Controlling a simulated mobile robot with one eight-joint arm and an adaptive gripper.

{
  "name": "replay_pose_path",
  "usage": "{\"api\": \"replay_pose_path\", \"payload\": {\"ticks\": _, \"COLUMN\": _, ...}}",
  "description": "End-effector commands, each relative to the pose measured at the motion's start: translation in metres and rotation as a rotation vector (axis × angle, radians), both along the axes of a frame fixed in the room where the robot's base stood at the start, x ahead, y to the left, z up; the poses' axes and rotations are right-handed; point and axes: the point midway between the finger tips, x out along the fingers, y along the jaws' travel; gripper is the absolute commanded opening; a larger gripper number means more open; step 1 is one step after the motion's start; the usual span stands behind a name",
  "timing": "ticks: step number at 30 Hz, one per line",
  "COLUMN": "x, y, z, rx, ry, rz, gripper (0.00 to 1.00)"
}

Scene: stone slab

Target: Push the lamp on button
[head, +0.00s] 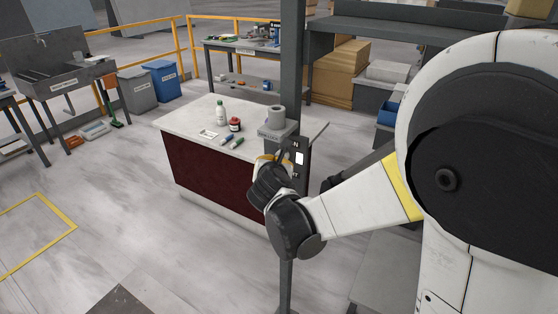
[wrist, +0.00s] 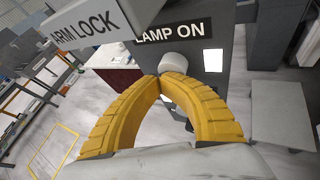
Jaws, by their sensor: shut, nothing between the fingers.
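A dark panel on a post carries a "LAMP ON" label (wrist: 171,32) in the wrist view. In the head view my wrist hides most of the gripper (head: 264,160) beside the panel.
Behind the post (head: 292,60) stands a white-topped counter (head: 185,121) with a bottle (head: 221,113) and small items. Open floor lies to the left.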

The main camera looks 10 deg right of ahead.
Motion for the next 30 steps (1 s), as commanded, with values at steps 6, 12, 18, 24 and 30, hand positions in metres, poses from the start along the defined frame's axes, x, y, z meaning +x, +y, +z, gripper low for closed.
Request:
{"api": "replay_pose_path", "payload": {"ticks": 6, "x": 0.0005, "y": -0.0008, "z": 0.0000, "rx": 0.000, "ry": 0.000, "rz": -0.001, "gripper": 0.00}}
{"api": "replay_pose_path", "payload": {"ticks": 12, "x": 0.0039, "y": -0.0046, "z": -0.0008, "rx": 0.000, "ry": 0.001, "rz": -0.003, "gripper": 0.00}}
{"api": "replay_pose_path", "payload": {"ticks": 18, "x": 0.0083, "y": -0.0084, "z": -0.0006, "rx": -0.001, "ry": 0.000, "rz": -0.002, "gripper": 0.00}}
{"api": "replay_pose_path", "payload": {"ticks": 24, "x": 0.0085, "y": -0.0084, "z": 0.0001, "rx": -0.002, "ry": -0.001, "rz": -0.002, "gripper": 0.00}}
{"api": "replay_pose_path", "payload": {"ticks": 30, "x": 0.0054, "y": -0.0056, "z": 0.0003, "rx": -0.003, "ry": -0.001, "rz": 0.000, "gripper": 0.00}}
